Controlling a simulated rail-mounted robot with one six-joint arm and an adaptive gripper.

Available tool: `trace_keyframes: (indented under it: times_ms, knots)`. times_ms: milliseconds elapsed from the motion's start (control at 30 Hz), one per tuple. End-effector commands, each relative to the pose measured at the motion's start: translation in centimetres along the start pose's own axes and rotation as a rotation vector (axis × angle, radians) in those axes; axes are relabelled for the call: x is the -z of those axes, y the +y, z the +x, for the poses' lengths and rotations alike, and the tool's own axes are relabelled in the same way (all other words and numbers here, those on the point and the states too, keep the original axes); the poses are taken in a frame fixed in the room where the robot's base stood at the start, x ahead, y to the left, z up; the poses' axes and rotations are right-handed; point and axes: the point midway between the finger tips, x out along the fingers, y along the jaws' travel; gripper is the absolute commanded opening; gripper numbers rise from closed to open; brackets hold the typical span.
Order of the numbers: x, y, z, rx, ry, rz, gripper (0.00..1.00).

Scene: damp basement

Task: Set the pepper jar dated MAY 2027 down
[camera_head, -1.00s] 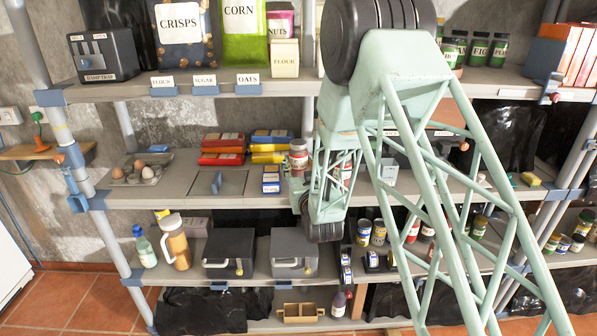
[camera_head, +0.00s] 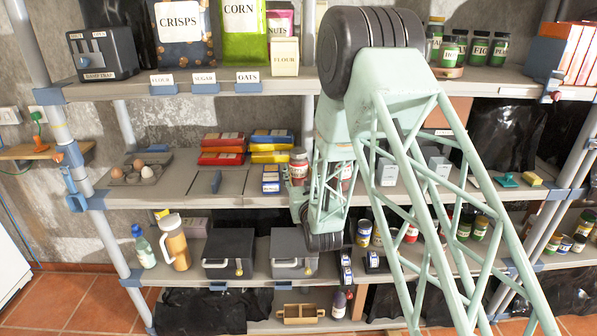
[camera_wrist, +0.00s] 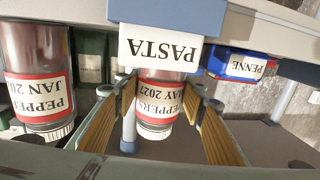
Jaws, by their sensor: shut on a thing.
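The pepper jar dated MAY 2027 (camera_wrist: 158,102) is between the two tan-padded fingers of my gripper (camera_wrist: 158,98), which is shut on it. The wrist view is upside down, and a PASTA label (camera_wrist: 160,47) hides the jar's base, so I cannot tell whether it touches the shelf.
A blue PENNE box (camera_wrist: 240,66) is on the jar's other side in the wrist view. In the head view, small blue boxes (camera_head: 270,180) and stacked red packs (camera_head: 222,150) stand left of the jar. The upper shelf (camera_head: 280,88) runs above.

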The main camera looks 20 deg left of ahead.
Motion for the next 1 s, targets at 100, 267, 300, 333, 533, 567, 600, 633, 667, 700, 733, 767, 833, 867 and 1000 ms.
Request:
trace_keyframes:
  times_ms: [100,267,300,333,533,567,600,633,667,700,733,767,833,867,1000]
  knots:
    - [0.0,0.0,0.0,0.000,0.000,0.000,0.44]
    - [0.0,0.0,0.0,0.000,0.000,0.000,0.51]
    - [0.0,0.0,0.0,0.000,0.000,0.000,0.51]
    - [0.0,0.0,0.0,0.000,0.000,0.000,0.51]
    - [0.0,0.0,0.0,0.000,0.000,0.000,0.51]
    - [0.0,0.0,0.0,0.000,0.000,0.000,0.51]
    - [0.1,0.0,0.0,0.000,0.000,0.000,0.51]
    - [0.1,0.0,0.0,0.000,0.000,0.000,0.51]
    - [0.1,0.0,0.0,0.000,0.000,0.000,0.51]
    - [0.2,0.0,0.0,0.000,0.000,0.000,0.51]
    - [0.3,0.0,0.0,0.000,0.000,0.000,0.51]
    - [0.4,0.0,0.0,0.000,0.000,0.000,0.51]
    - [0.2,0.0,-0.8,0.000,-0.001,0.000,0.51]
    - [0.2,0.0,-1.1,0.000,-0.001,0.000,0.51]
    - [0.2,0.0,-2.8,0.000,-0.001,0.000,0.51]
